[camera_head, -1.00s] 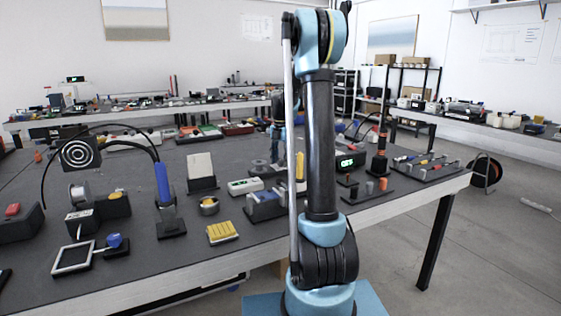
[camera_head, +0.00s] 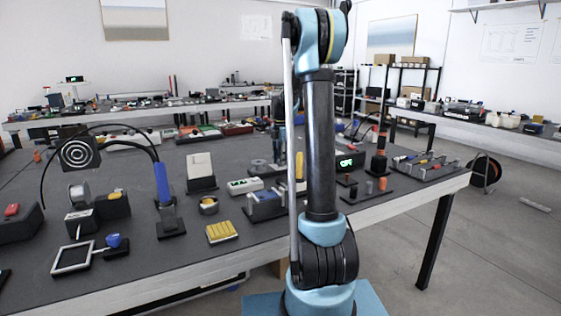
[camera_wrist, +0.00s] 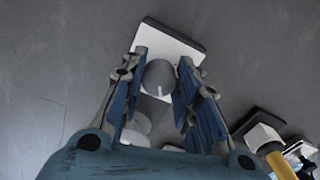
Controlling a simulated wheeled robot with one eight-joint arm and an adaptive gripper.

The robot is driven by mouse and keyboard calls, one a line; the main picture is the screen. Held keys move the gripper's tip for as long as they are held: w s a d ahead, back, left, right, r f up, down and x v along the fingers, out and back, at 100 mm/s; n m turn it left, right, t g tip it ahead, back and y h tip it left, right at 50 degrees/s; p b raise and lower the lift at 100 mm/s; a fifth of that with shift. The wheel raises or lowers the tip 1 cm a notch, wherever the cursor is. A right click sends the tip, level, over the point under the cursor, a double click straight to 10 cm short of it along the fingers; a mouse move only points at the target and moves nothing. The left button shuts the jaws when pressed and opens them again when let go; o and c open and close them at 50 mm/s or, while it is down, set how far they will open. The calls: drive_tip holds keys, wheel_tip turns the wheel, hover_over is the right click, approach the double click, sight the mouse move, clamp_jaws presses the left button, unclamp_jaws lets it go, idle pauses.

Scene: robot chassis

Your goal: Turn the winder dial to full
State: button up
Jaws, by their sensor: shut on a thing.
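In the wrist view, a grey round dial (camera_wrist: 158,77) with a pale line near its lower edge stands in front of a white plate (camera_wrist: 178,44) with a dark edge. I take this to be the winder dial. My gripper (camera_wrist: 160,75) has its blue-grey fingers on either side of the dial and is shut on it. A pale round shape (camera_wrist: 137,122) lies below the dial between the fingers, partly hidden. In the head view, my arm hides most of the gripper and the dial cannot be made out clearly.
In the wrist view, a dark block with a white top (camera_wrist: 263,137) and a yellow cylinder (camera_wrist: 281,166) are at lower right. In the head view, the dark table (camera_head: 140,265) is crowded, with a green-lit display (camera_head: 347,162) right of my arm and a yellow ribbed block (camera_head: 221,231) near the front edge.

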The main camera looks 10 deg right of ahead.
drive_tip(key=m, duration=0.4)
drive_tip(key=shift+m, duration=0.3)
drive_tip(key=m, duration=0.4)
drive_tip(key=shift+m, duration=0.3)
drive_tip(key=m, duration=0.3)
drive_tip(key=shift+m, duration=0.3)
drive_tip(key=m, duration=0.4)
drive_tip(key=shift+r+m, duration=0.1)
drive_tip(key=shift+m, duration=0.2)
drive_tip(key=m, duration=0.3)
drive_tip(key=shift+a, duration=0.1)
drive_tip(key=m, duration=0.9)
drive_tip(key=shift+a+m, duration=0.1)
drive_tip(key=shift+m, duration=0.2)
drive_tip(key=m, duration=0.3)
drive_tip(key=shift+m, duration=0.3)
drive_tip(key=m, duration=0.4)
drive_tip(key=shift+a+m, duration=0.1)
drive_tip(key=shift+m, duration=0.2)
drive_tip(key=m, duration=0.9)
drive_tip(key=shift+w, duration=0.15)
drive_tip(key=shift+m, duration=2)
